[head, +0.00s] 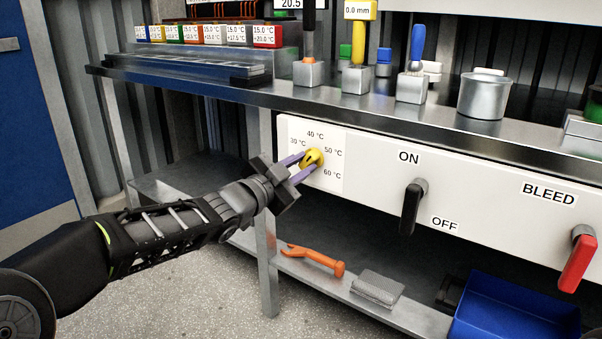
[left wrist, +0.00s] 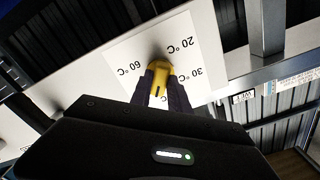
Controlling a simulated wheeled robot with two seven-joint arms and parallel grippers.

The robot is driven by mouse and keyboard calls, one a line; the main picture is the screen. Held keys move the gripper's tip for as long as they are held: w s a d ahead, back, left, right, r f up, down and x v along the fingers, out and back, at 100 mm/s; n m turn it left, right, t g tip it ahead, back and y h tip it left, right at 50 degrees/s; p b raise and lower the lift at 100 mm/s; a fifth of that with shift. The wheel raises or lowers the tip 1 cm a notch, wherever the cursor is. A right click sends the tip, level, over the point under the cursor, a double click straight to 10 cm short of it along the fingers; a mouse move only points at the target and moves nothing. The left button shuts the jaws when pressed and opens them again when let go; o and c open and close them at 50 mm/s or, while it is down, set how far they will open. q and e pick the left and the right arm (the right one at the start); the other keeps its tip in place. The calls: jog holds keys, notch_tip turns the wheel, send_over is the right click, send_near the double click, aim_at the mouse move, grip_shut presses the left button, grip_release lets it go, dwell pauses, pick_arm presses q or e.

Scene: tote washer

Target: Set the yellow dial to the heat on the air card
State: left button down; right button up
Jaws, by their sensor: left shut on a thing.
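The yellow dial (head: 312,157) sits on a white scale plate (head: 334,181) on the front of the bench. In the head view 30, 40, 50 and 60 °C show around it; the left wrist view also shows 20 °C. My left gripper (head: 306,163) is shut on the dial, one finger on each side. In the left wrist view the dial (left wrist: 159,77) shows between the fingers with a dark mark on it. I cannot tell which number the mark points to. A row of coloured cards (head: 210,34) with °C figures stands at the back left; I cannot tell which is the air card.
A black ON/OFF lever (head: 411,208) and a red BLEED lever (head: 577,262) stick out of the white panel (head: 470,200) right of the dial. An orange tool (head: 315,259), a grey pad (head: 377,288) and a blue bin (head: 515,310) are below. A metal pot (head: 484,97) stands on the bench.

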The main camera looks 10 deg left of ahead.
pick_arm(q)
jog(key=m, duration=0.1)
jog(key=m+b, duration=0.1)
jog(key=m, duration=0.1)
jog(key=shift+f, duration=0.25)
jog(key=m, duration=0.3)
jog(key=shift+r+m+b, duration=0.1)
jog(key=shift+m+b, duration=0.2)
jog(key=shift+b, duration=0.1)
jog(key=m, duration=1)
jog(key=c, duration=1.2)
grip_release()
jog(key=shift+r, duration=0.1)
jog(key=shift+c, duration=0.2)
